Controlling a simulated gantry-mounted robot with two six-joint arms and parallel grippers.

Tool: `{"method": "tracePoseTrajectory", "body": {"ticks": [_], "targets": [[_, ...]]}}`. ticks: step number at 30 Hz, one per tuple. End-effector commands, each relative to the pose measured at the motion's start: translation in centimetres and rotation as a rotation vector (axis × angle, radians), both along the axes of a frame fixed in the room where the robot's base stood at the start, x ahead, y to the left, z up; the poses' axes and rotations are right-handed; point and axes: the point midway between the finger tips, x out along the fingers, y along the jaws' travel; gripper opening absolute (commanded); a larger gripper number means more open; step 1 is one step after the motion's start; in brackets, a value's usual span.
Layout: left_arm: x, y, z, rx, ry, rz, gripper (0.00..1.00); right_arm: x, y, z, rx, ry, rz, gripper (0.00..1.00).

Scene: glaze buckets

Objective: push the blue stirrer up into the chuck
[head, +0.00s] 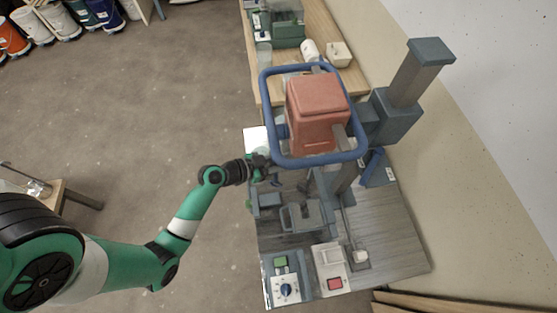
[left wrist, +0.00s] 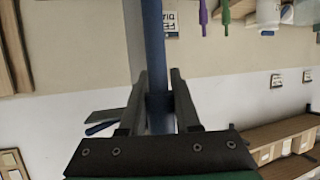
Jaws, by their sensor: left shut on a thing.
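The mixer's orange motor head (head: 317,112) sits inside a blue ring guard (head: 265,110) at the right of the head view. The chuck is not visible; the head and ring cover the space under them. My left gripper (head: 262,166) is at the left edge of the mixer, just beside the ring in the picture. In the left wrist view my left gripper (left wrist: 159,100) is shut on the blue stirrer (left wrist: 154,45), whose shaft runs between the fingers and out of the top of the picture. I cannot tell the stirrer's ends. My right gripper is not in view.
The mixer's grey column (head: 418,72) stands to the right of the head. The base plate (head: 395,235) holds a grey clamp (head: 300,217), a dial box (head: 286,287) and a red switch (head: 335,284). A wooden bench (head: 330,28) is behind. Open floor lies left.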

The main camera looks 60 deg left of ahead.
Motion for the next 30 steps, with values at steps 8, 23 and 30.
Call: {"method": "tracePoseTrajectory", "body": {"ticks": [8,23,30], "targets": [[3.1,-1.3,0.2,0.000,-0.002,-0.004,0.00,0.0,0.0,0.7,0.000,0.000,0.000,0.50],[7.8,-3.0,0.1,-0.001,-0.002,-0.001,0.00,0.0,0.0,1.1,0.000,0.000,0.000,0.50],[8.2,-3.2,0.1,0.000,-0.002,0.000,0.00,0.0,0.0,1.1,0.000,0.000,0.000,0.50]]}}
